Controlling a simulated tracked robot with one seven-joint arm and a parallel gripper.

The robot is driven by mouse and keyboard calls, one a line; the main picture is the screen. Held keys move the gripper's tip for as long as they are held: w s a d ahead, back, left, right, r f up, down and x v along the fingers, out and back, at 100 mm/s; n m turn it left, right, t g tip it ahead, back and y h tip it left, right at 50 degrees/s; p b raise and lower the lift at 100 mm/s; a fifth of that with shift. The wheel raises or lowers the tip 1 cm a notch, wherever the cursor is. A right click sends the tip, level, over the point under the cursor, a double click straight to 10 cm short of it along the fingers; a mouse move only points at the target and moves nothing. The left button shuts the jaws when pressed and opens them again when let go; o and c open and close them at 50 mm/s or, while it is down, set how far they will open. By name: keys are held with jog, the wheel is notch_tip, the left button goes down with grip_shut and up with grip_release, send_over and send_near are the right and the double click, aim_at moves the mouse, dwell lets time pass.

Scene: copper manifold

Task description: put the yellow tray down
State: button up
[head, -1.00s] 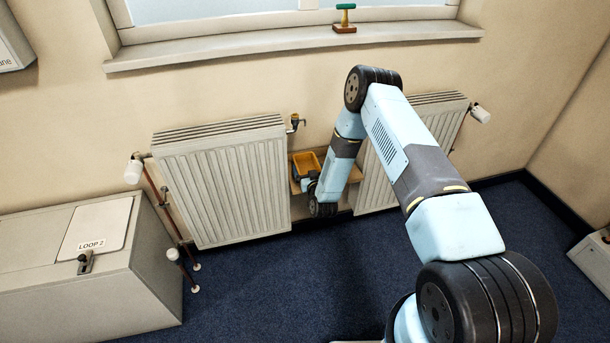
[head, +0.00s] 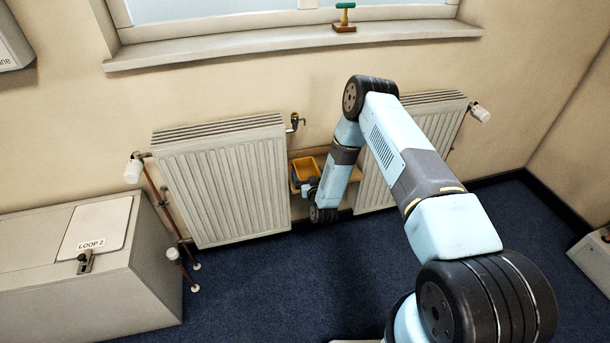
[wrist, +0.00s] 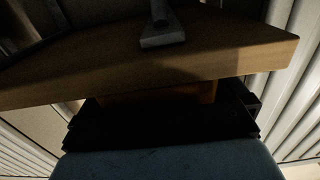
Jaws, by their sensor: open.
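The yellow tray (head: 306,166) is a small open box in the gap between the two radiators. It is at the wooden shelf (head: 342,189), and whether its base rests fully on the board cannot be told. My gripper (head: 307,187) is open at the tray's front side, partly hidden by my wrist. In the wrist view, the black gripper (wrist: 165,118) lies close by the shelf's edge (wrist: 200,78). A dim orange-brown strip of the tray (wrist: 165,96) shows between them. The fingertips are too dark to make out.
The left radiator (head: 222,185) and right radiator (head: 368,190) stand close on either side. A green-handled stamp-like object (head: 344,18) stands on the windowsill. The blue carpet (head: 260,285) in front is clear.

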jog(key=v, duration=1.1)
jog(key=shift+s, duration=0.25)
jog(key=w+d+r+n+g, duration=0.15)
jog(key=w+r, duration=0.35)
jog(key=r, duration=0.5)
jog(key=w+d+r+g, duration=0.1)
jog(key=w+r+g, duration=0.1)
jog(key=w+r, duration=0.5)
jog(key=s+d+r+g+h, duration=0.1)
jog(key=s+d+r, duration=0.1)
jog(key=r, duration=0.6)
jog(key=s+d+r+g+h, duration=0.1)
jog(key=s+d+r, duration=0.15)
jog(key=r, duration=0.45)
jog(key=s+d+r, duration=0.1)
jog(key=d+r, duration=0.1)
jog(key=r, duration=0.6)
jog(key=s+d+r+m+g+h, duration=0.15)
jog(key=s+d+r, duration=0.25)
jog(key=s+r, duration=0.4)
jog(key=s+d+r+m+g+h, duration=0.1)
jog(key=s+d+r+g, duration=0.1)
jog(key=s+d+r, duration=0.6)
jog(key=s+r+m+g, duration=0.2)
jog(key=s, duration=2.2)
jog(key=shift+a+r+g, duration=0.2)
jog(key=shift+a+g, duration=0.1)
